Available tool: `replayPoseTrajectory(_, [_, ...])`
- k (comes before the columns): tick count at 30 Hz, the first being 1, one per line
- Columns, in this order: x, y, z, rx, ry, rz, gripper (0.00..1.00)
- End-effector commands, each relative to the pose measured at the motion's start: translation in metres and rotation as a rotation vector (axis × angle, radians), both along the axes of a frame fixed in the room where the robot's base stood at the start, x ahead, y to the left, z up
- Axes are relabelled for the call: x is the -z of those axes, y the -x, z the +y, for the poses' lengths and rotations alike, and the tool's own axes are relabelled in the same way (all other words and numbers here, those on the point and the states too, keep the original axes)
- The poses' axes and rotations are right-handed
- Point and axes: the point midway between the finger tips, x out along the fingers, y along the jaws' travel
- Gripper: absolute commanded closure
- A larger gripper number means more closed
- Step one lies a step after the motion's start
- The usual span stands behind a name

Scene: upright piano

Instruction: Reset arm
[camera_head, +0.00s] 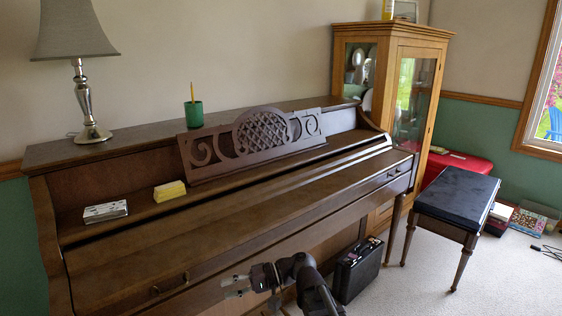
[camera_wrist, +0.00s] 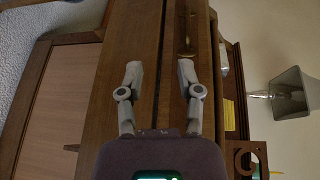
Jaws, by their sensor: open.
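My gripper (camera_head: 238,287) is low in front of the upright piano (camera_head: 235,225), near the lower left part of its closed key cover. In the wrist view my gripper (camera_wrist: 158,75) shows two fingers spread apart with nothing between them. The piano's brown wood (camera_wrist: 118,80) and a brass handle (camera_wrist: 187,35) lie beyond the fingertips. I cannot tell how far the fingertips are from the wood.
A lamp (camera_head: 80,70) and a green cup (camera_head: 194,114) holding a pencil stand on the piano top. A yellow block (camera_head: 169,191) and a grey box (camera_head: 105,211) lie on its ledge. A black case (camera_head: 358,270) and a bench (camera_head: 455,200) stand right.

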Motion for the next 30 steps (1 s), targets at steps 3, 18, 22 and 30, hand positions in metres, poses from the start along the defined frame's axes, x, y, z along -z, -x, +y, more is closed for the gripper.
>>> replayPoseTrajectory(3, [0.021,-0.001,-0.016,0.025,0.110,-0.029,0.54])
replayPoseTrajectory(18, [0.117,-0.008,-0.128,0.130,0.715,-0.161,0.54])
replayPoseTrajectory(22, [0.135,-0.008,-0.166,0.153,0.876,-0.187,0.54])
replayPoseTrajectory(30, [0.155,-0.004,-0.239,0.180,1.163,-0.225,0.54])
